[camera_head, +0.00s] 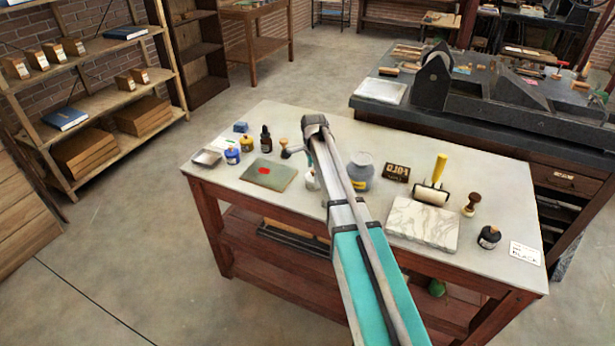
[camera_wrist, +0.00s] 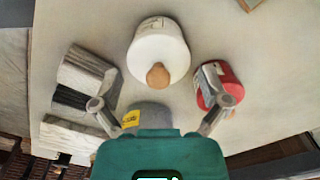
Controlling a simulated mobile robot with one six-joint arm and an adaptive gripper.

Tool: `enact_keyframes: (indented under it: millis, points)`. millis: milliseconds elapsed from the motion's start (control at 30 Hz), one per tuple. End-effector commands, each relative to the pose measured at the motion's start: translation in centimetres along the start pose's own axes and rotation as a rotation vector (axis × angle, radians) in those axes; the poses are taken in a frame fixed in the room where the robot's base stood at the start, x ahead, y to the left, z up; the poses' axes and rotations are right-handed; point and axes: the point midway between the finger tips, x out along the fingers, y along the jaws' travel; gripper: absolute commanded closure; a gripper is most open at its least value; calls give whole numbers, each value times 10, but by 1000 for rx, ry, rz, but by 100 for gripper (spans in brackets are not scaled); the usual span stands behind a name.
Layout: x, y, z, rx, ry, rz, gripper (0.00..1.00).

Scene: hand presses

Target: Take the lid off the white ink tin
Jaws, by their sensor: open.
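In the wrist view the white ink tin (camera_wrist: 158,45) stands ahead of my gripper (camera_wrist: 162,103), seen from above at a slant. A brown knob (camera_wrist: 158,76) shows on its near side. My gripper is open and empty, one finger to each side and short of the tin, touching neither tin nor knob.
A red tin (camera_wrist: 217,85) is close beside my right finger. A grey tin (camera_wrist: 148,114) with a yellow label is partly hidden by my gripper. Grey and white blocks (camera_wrist: 88,77) lie left. The table (camera_head: 262,120) also holds a grey jar (camera_head: 361,172) and a marble slab (camera_head: 423,222).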

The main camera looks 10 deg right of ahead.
Motion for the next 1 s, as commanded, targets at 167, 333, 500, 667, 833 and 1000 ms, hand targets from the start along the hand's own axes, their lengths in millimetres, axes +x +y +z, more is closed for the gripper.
enact_keyframes:
  millis: [167, 333, 500, 667, 833, 1000]
  points:
    - [0, 0, 0, 0, 0, 0, 5]
    - [0, 0, 0, 0, 0, 0, 35]
    - [0, 0, 0, 0, 0, 0, 66]
    - [0, 0, 0, 0, 0, 0, 88]
    - [0, 0, 0, 0, 0, 0, 97]
    - [1, 0, 0, -1, 0, 0, 98]
